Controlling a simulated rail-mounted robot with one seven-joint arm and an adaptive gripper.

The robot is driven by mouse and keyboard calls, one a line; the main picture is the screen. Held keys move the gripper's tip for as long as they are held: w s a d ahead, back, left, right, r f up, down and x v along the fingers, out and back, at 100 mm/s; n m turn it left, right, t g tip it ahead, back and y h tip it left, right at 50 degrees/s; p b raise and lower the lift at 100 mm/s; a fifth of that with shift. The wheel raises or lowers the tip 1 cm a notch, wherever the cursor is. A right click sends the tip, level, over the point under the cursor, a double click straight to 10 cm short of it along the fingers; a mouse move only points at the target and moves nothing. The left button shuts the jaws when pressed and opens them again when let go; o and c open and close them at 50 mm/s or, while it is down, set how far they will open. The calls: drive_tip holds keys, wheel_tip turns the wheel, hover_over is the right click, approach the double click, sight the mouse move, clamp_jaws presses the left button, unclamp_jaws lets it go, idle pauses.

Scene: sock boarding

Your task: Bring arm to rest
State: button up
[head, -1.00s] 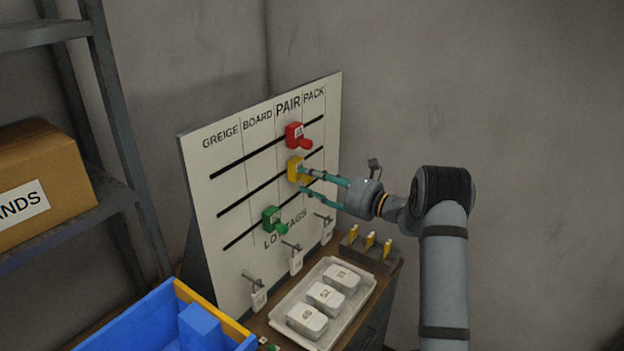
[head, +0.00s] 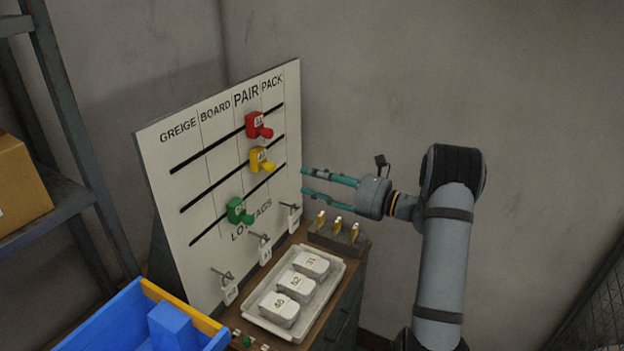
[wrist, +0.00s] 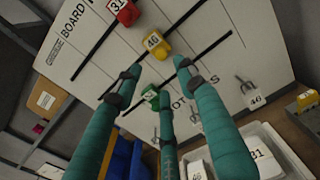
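My gripper (head: 304,181) is open and empty, in the air to the right of the white board (head: 215,264). Its three teal fingers are spread in the wrist view (wrist: 160,84), with nothing between them. On the board's rails are a red slider (head: 256,125), a yellow slider (head: 261,160) and a green slider (head: 238,211). Green sits farther left than the others. The gripper is apart from all three. The yellow slider (wrist: 155,45) lies beyond the fingertips in the wrist view, and the green one (wrist: 151,96) shows between the fingers.
Lot tags (head: 259,249) hang on pegs low on the board. A tray (head: 255,318) with three numbered white blocks and a dark holder (head: 338,242) with yellow-topped pieces stand on the cabinet. A blue bin (head: 100,325) is front left, shelving at left. Open space lies around the arm.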

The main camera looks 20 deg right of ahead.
sight(273, 168)
drive_tip(key=shift+w+a, duration=0.1)
drive_tip(key=x, duration=1.2)
drive_tip(key=shift+s+a, duration=0.1)
drive_tip(key=shift+s, duration=0.2)
